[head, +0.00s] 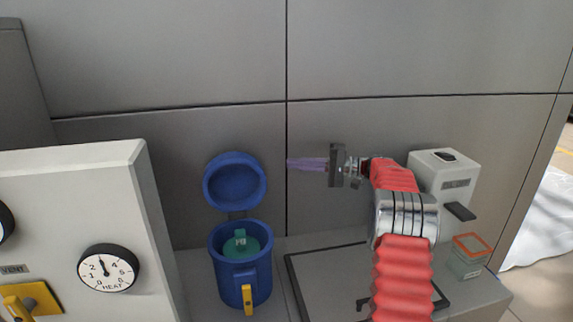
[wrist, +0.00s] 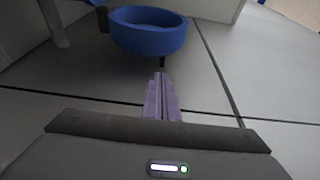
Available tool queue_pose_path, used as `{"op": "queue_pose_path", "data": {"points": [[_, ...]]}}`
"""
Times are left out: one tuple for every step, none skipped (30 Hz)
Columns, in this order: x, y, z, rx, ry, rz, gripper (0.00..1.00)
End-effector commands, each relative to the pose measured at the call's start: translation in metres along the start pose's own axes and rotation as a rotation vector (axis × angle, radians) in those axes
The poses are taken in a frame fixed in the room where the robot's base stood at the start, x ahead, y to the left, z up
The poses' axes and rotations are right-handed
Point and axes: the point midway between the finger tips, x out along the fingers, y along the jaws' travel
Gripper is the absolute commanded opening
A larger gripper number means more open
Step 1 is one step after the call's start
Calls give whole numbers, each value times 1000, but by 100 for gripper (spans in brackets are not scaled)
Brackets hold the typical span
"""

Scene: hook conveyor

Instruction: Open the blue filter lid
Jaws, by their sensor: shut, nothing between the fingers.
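The blue filter lid (head: 235,181) stands raised on its hinge above and behind the blue canister (head: 227,270), so the canister is open. A teal part with a knob (head: 240,243) sits inside the canister. A yellow latch (head: 247,299) hangs on the canister's front. My gripper (head: 290,164) is to the right of the lid, at about its upper height in the head view, apart from it. Its purple fingers are shut and empty. In the wrist view, the fingers (wrist: 161,80) point toward a round blue piece, likely the lid (wrist: 150,32).
A white panel with a heat dial (head: 108,268) and a yellow switch (head: 30,300) stands at left. A white dispenser (head: 444,180) and a clear container with an orange rim (head: 470,255) stand at right. A black-framed area (head: 296,290) lies right of the canister. A grey wall is behind.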

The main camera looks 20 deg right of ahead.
Motion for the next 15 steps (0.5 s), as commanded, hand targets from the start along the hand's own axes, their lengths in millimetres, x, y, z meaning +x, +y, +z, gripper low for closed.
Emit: {"op": "queue_pose_path", "data": {"points": [[6, 0, 0, 0, -1, 0, 0], [9, 0, 0, 0, -1, 0, 0], [14, 0, 0, -1, -1, 1, 0], [18, 0, 0, -1, -1, 1, 0], [23, 0, 1, -1, -2, 0, 0], [28, 0, 1, -1, -2, 0, 0], [33, 0, 0, -1, -2, 0, 0], [38, 0, 0, -1, -1, 0, 0], [44, 0, 1, -1, -1, 0, 0], [49, 0, 1, -1, -2, 0, 0], [53, 0, 1, 0, -2, 0, 0], [59, 0, 0, 0, -1, 0, 0], [64, 0, 0, 0, -1, 0, 0], [68, 0, 1, 0, -1, 0, 0], [73, 0, 1, 0, -1, 0, 0]]}}
